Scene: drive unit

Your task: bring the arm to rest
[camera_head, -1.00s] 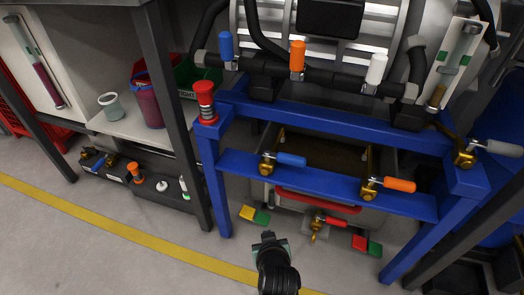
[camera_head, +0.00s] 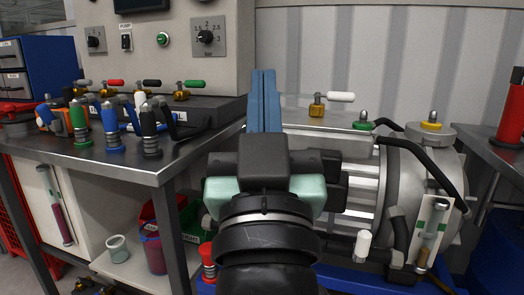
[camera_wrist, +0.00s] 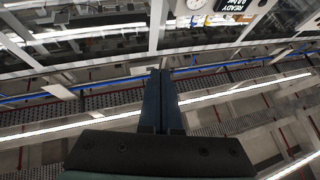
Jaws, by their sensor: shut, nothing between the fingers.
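My gripper (camera_head: 264,100) stands upright in the middle of the head view, its two long blue fingers pressed together and pointing up. Nothing is between the fingers. My arm rises from the bottom edge and hides part of the drive unit (camera_head: 360,178) behind it. In the wrist view my gripper (camera_wrist: 161,75) shows as two dark fingers side by side, touching, against the ceiling with its light strips.
A workbench (camera_head: 120,165) on the left carries several coloured-handled valves and plungers. A grey control panel (camera_head: 180,50) stands behind it. A red button post (camera_head: 207,262) is low beside my arm. A second table (camera_head: 495,155) is at the right.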

